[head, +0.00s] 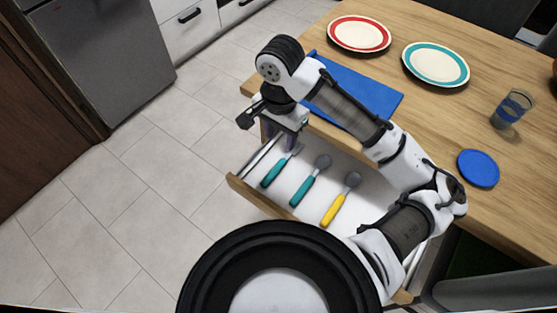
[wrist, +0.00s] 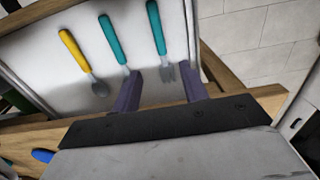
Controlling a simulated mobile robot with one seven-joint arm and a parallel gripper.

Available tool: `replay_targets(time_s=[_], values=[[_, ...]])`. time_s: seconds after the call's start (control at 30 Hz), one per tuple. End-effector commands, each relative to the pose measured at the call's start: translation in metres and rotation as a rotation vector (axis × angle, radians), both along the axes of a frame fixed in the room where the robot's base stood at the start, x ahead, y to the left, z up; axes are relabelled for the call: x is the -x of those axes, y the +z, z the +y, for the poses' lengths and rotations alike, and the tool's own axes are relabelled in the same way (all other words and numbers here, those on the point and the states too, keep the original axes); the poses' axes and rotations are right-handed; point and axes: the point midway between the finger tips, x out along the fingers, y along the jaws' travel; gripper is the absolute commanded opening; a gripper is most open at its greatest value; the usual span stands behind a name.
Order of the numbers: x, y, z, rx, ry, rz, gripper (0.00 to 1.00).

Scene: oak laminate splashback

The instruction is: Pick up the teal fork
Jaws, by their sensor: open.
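The teal fork (head: 273,173) lies in the open drawer, leftmost of the row of cutlery in the head view. In the wrist view the fork (wrist: 156,30) has its grey tines pointing toward my gripper (wrist: 161,82). My gripper is open and empty, with its two purple fingers to either side of the tine end in the picture. In the head view my gripper (head: 285,138) is above the drawer's back left part, near the tines. I cannot tell how high the fingertips are above the fork.
A teal spoon (head: 303,190) and a yellow spoon (head: 334,208) lie right of the fork in the drawer (head: 262,203). The wooden table (head: 431,120) bears a blue mat (head: 378,95), two plates, a glass (head: 511,108) and a blue disc (head: 478,168). The left floor is clear.

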Motion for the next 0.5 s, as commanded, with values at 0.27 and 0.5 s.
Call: replay_targets(time_s=[0.27, 0.5], values=[[0.000, -0.053, 0.001, -0.004, 0.001, 0.001, 0.44], [0.001, -0.070, 0.002, -0.003, 0.001, 0.001, 0.44]])
